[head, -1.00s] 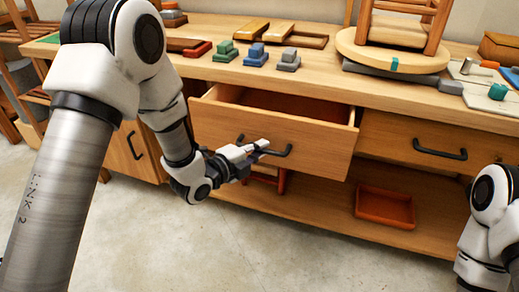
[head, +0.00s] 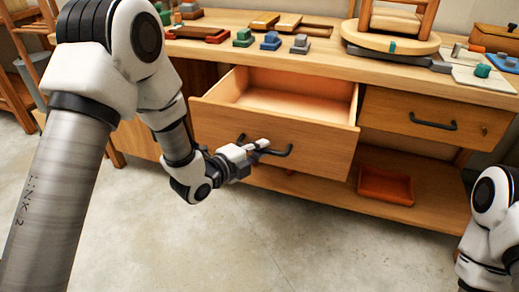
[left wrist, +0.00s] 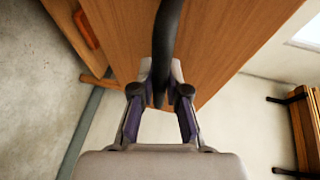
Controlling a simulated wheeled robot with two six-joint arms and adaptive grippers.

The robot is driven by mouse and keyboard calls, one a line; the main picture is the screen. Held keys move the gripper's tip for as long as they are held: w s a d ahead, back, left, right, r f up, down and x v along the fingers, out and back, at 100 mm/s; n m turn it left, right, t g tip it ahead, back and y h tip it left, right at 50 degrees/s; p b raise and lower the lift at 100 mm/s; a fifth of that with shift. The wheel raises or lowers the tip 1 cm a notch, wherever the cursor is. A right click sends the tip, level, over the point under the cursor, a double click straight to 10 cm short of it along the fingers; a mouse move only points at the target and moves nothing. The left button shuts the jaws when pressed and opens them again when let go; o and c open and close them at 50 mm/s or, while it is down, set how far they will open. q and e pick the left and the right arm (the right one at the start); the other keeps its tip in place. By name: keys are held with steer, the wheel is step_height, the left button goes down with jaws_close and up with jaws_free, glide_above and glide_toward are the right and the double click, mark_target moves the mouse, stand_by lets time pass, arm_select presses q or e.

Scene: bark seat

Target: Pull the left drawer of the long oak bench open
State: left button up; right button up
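The long oak bench (head: 330,65) stands across the head view. Its left drawer (head: 310,145) is pulled well out, and its empty inside shows. The drawer's dark bar handle (head: 276,152) is on the front. My left gripper (head: 262,148) is at this handle. In the left wrist view the fingers (left wrist: 160,88) stand on both sides of the dark handle (left wrist: 166,45) and close on it. The right drawer (head: 435,120) is shut. Of my right arm only links show at the lower right; its gripper is out of view.
An orange-red tray (head: 385,186) lies on the lower shelf (head: 420,205). Small coloured blocks (head: 270,40), a round wooden board (head: 390,38) and a small stool stand on the bench top. The concrete floor (head: 270,240) in front is clear.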

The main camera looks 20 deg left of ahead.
arm_select(q)
steer(key=o, duration=0.3)
steer(key=v, duration=0.7)
steer(key=shift+s, duration=0.2)
steer(key=shift+a, duration=0.1)
